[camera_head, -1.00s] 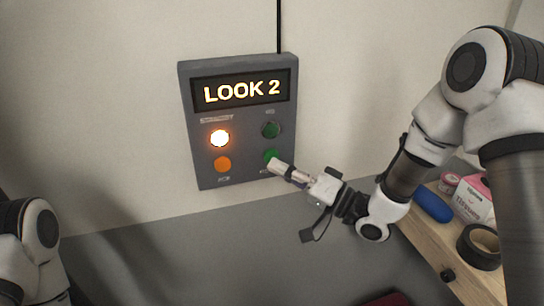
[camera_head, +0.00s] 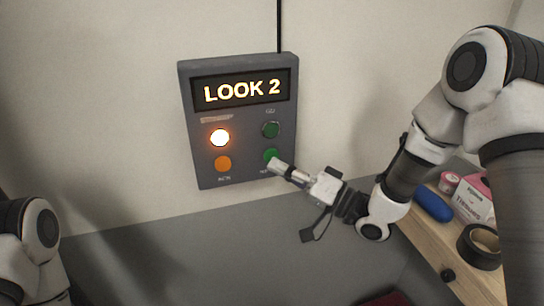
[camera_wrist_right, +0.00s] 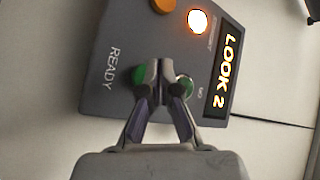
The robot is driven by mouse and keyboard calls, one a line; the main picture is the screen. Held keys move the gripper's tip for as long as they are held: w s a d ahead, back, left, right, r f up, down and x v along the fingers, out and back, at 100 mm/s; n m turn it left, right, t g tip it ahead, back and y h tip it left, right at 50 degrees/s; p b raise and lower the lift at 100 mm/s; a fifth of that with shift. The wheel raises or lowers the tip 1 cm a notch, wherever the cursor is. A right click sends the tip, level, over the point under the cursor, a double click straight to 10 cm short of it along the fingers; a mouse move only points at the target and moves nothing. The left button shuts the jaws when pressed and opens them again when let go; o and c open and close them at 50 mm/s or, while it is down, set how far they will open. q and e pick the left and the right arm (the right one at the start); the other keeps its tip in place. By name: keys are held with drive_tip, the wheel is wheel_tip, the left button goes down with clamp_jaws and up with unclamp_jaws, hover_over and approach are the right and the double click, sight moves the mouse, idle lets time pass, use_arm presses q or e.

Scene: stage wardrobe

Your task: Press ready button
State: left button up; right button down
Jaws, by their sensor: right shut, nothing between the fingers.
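A dark grey control panel (camera_head: 245,175) hangs on the wall, with "LOOK 2" glowing on its display (camera_head: 241,91). The ready button (camera_head: 270,155) is the green one at the panel's lower right. In the right wrist view the ready button (camera_wrist_right: 138,76) is beside the "READY" label, partly hidden by my fingers. My right gripper (camera_head: 274,164) is shut and empty, its tips at that button's lower right edge. In the wrist view its tips (camera_wrist_right: 160,68) overlap the button's side; I cannot tell whether they touch. My left gripper is out of view.
Another green button (camera_head: 271,129) is above the ready button. A lit button (camera_head: 220,138) and an orange button (camera_head: 223,163) are to the left. A wooden surface at right holds a tape roll (camera_head: 480,246), a blue object (camera_head: 433,205) and a pink box (camera_head: 475,198).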

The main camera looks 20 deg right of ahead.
drive_tip(key=shift+w, duration=0.15)
drive_tip(key=shift+w, duration=0.3)
drive_tip(key=shift+w, duration=0.4)
idle(0.7)
idle(0.4)
drive_tip(key=shift+s, duration=0.85)
drive_tip(key=s, duration=0.5)
idle(0.4)
